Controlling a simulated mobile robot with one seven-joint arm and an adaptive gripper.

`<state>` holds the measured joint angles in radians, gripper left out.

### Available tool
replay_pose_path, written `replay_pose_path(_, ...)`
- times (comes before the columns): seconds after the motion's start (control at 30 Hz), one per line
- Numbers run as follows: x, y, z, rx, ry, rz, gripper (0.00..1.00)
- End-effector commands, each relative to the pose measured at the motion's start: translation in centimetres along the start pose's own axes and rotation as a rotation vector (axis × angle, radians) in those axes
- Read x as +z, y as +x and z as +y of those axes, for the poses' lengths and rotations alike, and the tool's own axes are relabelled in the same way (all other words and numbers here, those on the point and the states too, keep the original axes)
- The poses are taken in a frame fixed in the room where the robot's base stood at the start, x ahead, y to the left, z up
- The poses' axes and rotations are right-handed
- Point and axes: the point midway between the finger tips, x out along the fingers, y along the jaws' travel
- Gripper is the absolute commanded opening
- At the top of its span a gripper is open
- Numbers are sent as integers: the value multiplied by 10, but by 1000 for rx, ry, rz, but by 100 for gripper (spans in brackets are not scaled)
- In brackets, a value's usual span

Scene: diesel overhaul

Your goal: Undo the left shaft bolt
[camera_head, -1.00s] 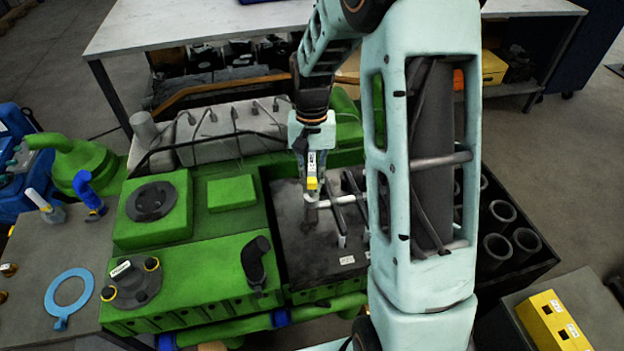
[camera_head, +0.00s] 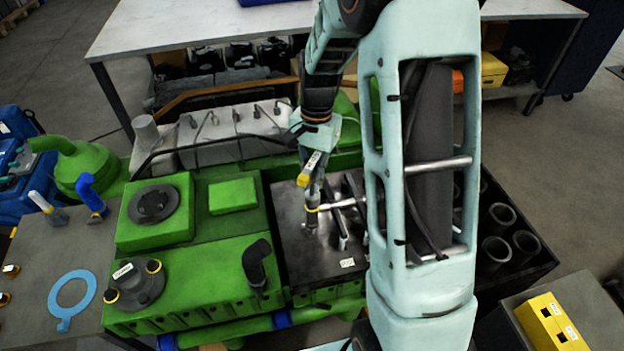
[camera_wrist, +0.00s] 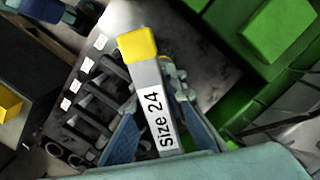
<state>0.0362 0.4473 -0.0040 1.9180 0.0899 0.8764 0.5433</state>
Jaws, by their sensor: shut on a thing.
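My gripper (camera_head: 314,188) is shut on a tool labelled "size 24" (camera_head: 311,163), a pale bar with a yellow end. In the wrist view the tool (camera_wrist: 156,100) lies between the blue fingers, its yellow end pointing away from my palm. The left shaft bolt is not clearly visible; the gripper and tool cover that area.
Dark cylinders (camera_head: 497,248) stand in a black box at the right. A yellow box (camera_head: 552,318) is at the lower right. A grey bench (camera_head: 35,262) is at the left.

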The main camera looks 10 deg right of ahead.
Motion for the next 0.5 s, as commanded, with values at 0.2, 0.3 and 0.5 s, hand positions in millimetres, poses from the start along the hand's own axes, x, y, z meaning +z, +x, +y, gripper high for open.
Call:
replay_pose_path(0.2,0,-1,0,-22,189,-1,0)
replay_pose_path(0.3,0,-1,0,-33,276,0,0)
replay_pose_path(0.5,-1,-2,-1,-53,447,0,0)
